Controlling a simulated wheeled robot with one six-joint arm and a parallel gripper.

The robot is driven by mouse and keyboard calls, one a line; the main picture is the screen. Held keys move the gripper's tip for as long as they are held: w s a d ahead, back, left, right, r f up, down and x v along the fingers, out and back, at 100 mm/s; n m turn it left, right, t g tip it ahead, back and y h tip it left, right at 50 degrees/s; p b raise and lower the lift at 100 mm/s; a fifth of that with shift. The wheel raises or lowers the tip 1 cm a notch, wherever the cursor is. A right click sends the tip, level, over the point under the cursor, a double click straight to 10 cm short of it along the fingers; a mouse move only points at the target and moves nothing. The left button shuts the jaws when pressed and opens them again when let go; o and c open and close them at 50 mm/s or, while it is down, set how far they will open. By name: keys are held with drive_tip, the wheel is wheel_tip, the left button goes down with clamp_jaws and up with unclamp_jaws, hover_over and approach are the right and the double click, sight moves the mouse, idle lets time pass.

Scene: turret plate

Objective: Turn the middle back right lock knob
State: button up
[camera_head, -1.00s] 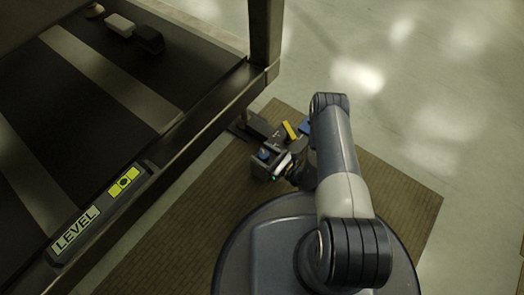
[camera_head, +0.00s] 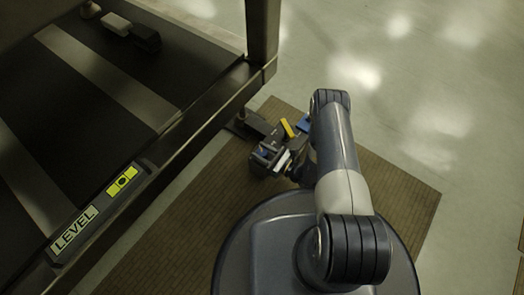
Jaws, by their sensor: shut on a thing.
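My gripper (camera_head: 268,155) is low beside the rack's corner foot, over the brown mat. It is shut on a small part with blue showing between the dark jaws, which I take to be the lock knob (camera_head: 270,151). The knob is mostly covered by the jaws, so its angle cannot be told. A dark bracket (camera_head: 252,122) runs from the rack's foot towards the gripper. A yellow piece (camera_head: 288,128) and a blue piece (camera_head: 304,123) stand just behind the gripper, partly beside my arm.
The dark rack (camera_head: 205,100) with a thick edge beam and an upright post (camera_head: 262,35) fills the left. A LEVEL label (camera_head: 75,228) is on the beam. The brown mat (camera_head: 395,190) lies under my base. Open floor (camera_head: 430,80) is at the right.

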sight(262, 152)
drive_tip(key=n+g+y, duration=0.1)
drive_tip(key=n+g, duration=0.1)
drive_tip(key=g, duration=0.1)
drive_tip(key=n+g+y, duration=0.1)
drive_tip(key=n+g, duration=0.1)
drive_tip(key=g, duration=0.1)
drive_tip(key=shift+y, duration=0.4)
drive_tip(key=shift+n+g, duration=2.1)
drive_tip(key=shift+g, duration=1.4)
drive_tip(key=o, duration=1)
drive_tip(key=shift+c, duration=0.2)
drive_tip(key=shift+r, duration=0.1)
wheel_tip(262, 152, up, 10)
drive_tip(key=p, duration=0.4)
drive_tip(key=shift+p, duration=0.35)
